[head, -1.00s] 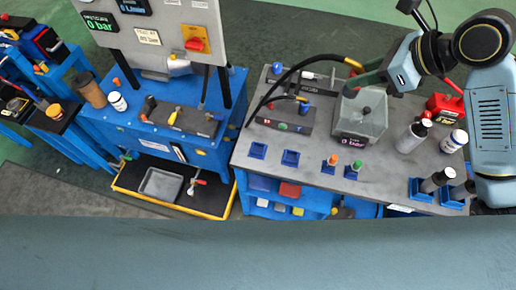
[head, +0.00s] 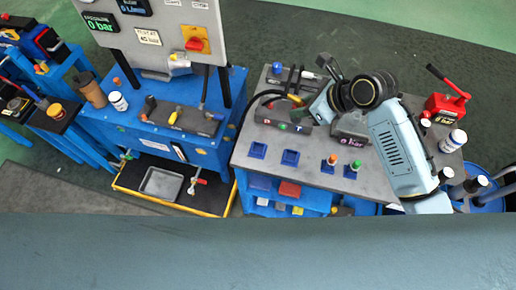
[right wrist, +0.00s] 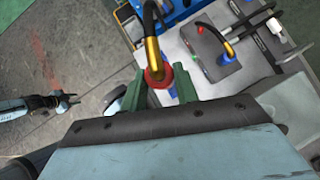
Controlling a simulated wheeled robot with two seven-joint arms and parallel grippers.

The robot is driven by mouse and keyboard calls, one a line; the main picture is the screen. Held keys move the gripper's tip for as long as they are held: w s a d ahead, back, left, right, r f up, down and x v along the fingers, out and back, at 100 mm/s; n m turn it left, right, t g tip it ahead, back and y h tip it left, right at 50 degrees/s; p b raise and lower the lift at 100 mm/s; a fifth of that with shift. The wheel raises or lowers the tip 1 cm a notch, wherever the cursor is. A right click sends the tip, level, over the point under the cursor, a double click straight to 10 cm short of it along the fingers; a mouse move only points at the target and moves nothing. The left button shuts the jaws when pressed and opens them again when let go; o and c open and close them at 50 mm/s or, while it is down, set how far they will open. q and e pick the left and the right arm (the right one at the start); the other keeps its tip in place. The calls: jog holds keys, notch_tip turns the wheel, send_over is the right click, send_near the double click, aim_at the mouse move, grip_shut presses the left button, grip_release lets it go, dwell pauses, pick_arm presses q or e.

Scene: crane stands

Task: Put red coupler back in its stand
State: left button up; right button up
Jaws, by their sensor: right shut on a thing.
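My right gripper (right wrist: 160,84) is shut on the red coupler (right wrist: 157,76), with its green fingers on either side. A brass hose end (right wrist: 153,50) and black hose rise from the coupler. In the head view my right gripper (head: 306,110) is over the bench, and my arm hides most of the coupler. Two blue square stands, left (head: 258,150) and right (head: 290,157), look empty on the bench front. A blue patch (right wrist: 172,92) shows just below the coupler; I cannot tell whether they touch. My left gripper (right wrist: 64,101) is small, far off in the right wrist view.
Orange (head: 331,160) and green (head: 354,165) couplers stand to the right of the empty stands. A black block (right wrist: 218,50) with a blue coupler (right wrist: 228,55) lies behind. A grey box with a display (head: 350,133) is partly under my arm. A red hand pump (head: 445,105) stands at the right.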

jog(key=w+a+f+b, duration=0.1)
jog(key=a+f+b, duration=0.2)
jog(key=f, duration=0.4)
jog(key=w+a+f+b, duration=0.1)
jog(key=a+f+b, duration=0.1)
jog(key=a+f, duration=0.2)
jog(key=w+a+f+b, duration=0.1)
jog(key=a+f+b, duration=0.2)
jog(key=f, duration=0.7)
jog(key=shift+w+a+f+b, duration=0.15)
jog(key=shift+w+f+b, duration=0.1)
jog(key=shift+w+b, duration=0.1)
jog(key=shift+s+r+m+p, duration=0.1)
jog(key=shift+m+p, duration=0.4)
jog(key=shift+p, duration=0.4)
jog(key=shift+m+t+h+p, duration=0.5)
jog(key=shift+m+p, duration=0.1)
jog(key=shift+p, duration=0.3)
jog(key=shift+p, duration=0.3)
